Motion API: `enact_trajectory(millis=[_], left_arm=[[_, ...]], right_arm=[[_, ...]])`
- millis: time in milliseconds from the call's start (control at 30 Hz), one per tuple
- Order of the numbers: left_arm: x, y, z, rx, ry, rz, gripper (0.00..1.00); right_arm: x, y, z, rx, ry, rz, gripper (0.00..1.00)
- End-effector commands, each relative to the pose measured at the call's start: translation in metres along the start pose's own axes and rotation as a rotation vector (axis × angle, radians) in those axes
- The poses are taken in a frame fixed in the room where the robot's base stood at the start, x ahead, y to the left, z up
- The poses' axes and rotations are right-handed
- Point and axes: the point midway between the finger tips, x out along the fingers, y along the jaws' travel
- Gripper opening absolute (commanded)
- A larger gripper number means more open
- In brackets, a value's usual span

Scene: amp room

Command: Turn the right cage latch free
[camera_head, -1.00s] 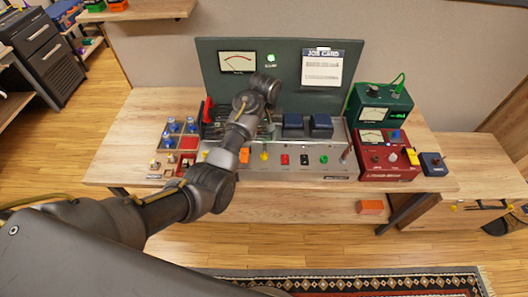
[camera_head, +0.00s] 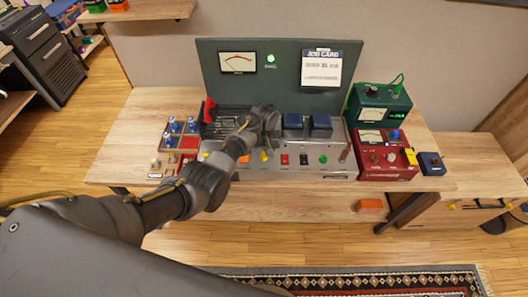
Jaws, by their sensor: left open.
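The amp chassis (camera_head: 315,170) stands on the wooden bench, with a dark barred cage area (camera_head: 228,120) at its left. A red lever-like piece (camera_head: 208,110) stands upright at the cage's left edge. My left gripper (camera_head: 266,122) is over the chassis, at the right end of the cage area. Its fingertips are mostly hidden by its own body, and I see nothing held. I cannot pick out the right cage latch; the gripper and wrist cover that part of the cage. My right gripper is not in view.
Two dark blue transformer blocks (camera_head: 306,126) stand just right of the gripper. Blue-capped tubes (camera_head: 173,126) stand in a tray to the left. A red meter box (camera_head: 385,153) and a green one (camera_head: 378,107) are at right. An upright panel (camera_head: 290,75) with a job card is behind.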

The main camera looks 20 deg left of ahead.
Motion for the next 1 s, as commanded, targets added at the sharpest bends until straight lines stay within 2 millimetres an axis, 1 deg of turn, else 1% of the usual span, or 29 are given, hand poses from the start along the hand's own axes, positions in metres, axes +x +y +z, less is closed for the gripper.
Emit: enact_trajectory(millis=[67, 100, 400, 433, 633, 767, 1000], left_arm=[[0.0, 0.0, 0.0, 0.0, 0.0, 0.0, 0.48], [0.0, 0.0, 0.0, 0.0, 0.0, 0.0, 0.46], [-0.001, 0.0, 0.0, 0.0, 0.0, 0.0, 0.07], [-0.001, 0.0, 0.0, 0.0, 0.0, 0.0, 0.04], [-0.001, 0.0, 0.0, 0.013, 0.0, -0.001, 0.04], [-0.001, -0.001, 0.0, 0.053, -0.002, -0.001, 0.04], [-0.003, 0.0, 0.0, 0.212, -0.002, -0.001, 0.04]], right_arm=[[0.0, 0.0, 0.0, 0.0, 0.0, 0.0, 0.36], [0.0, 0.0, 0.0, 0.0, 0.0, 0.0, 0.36], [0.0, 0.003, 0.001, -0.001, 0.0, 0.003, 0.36], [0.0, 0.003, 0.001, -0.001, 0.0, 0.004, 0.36], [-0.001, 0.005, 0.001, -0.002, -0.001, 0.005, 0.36], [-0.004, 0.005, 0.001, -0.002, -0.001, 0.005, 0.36], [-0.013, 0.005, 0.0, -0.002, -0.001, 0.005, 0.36]])
